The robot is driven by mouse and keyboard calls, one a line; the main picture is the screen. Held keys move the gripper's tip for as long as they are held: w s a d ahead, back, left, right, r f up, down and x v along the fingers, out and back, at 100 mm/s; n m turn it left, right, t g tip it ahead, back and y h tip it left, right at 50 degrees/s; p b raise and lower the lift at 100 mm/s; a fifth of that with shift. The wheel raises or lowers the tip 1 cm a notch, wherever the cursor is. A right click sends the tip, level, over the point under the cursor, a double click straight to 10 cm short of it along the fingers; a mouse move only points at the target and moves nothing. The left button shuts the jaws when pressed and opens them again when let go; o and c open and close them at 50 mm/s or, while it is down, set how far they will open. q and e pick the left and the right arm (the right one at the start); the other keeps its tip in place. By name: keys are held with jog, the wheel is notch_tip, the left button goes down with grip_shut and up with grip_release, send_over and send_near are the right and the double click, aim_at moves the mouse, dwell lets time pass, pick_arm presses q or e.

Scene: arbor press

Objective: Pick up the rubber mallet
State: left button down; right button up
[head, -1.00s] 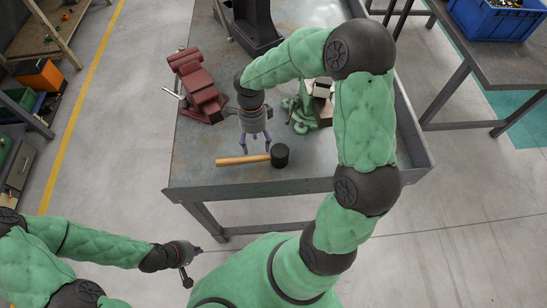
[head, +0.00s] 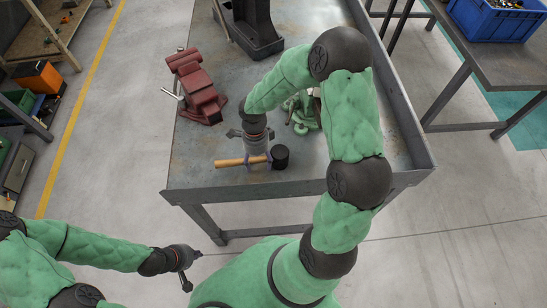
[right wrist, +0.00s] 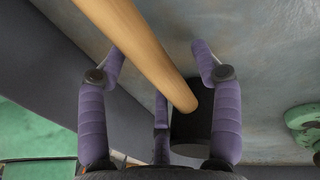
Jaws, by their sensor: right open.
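The rubber mallet lies on the steel table, with its wooden handle (head: 230,162) to the left and its black head (head: 280,157) to the right. My right gripper (head: 257,160) is over the handle close to the head, fingers pointing down. In the right wrist view the handle (right wrist: 140,45) runs between the spread purple fingers of the open right gripper (right wrist: 160,60), and the black head (right wrist: 190,128) shows near the right finger. Whether the fingers touch the handle I cannot tell. My left gripper (head: 190,267) hangs empty off the table at lower left; its finger gap is too small to judge.
A red vise (head: 198,88) stands behind and left of the mallet. A green object (head: 302,110) is behind it to the right, partly hidden by my arm. The black press base (head: 255,35) stands at the back. The table front (head: 200,185) is clear.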

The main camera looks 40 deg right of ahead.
grip_shut()
jog(key=shift+r, duration=0.15)
